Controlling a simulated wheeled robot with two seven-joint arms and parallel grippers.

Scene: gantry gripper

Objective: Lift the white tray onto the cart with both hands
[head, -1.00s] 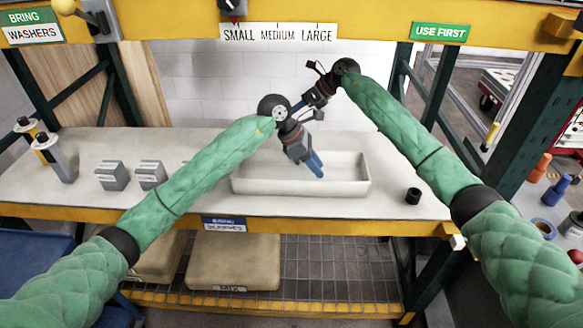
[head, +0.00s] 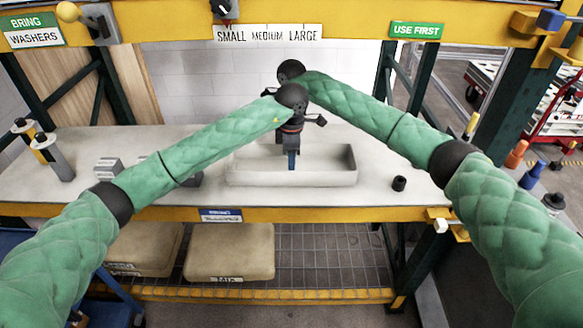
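The white tray (head: 325,179) is a long, shallow open box on the light worktop, right of its middle. The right gripper's fingers are hidden there. A red-framed cart (head: 557,118) stands at the far right, partly cut off.
Small grey blocks (head: 107,167) sit left of the tray, partly behind my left arm. A black cylinder (head: 399,183) stands right of it. Yellow beams and dark posts frame the bench (head: 60,190).

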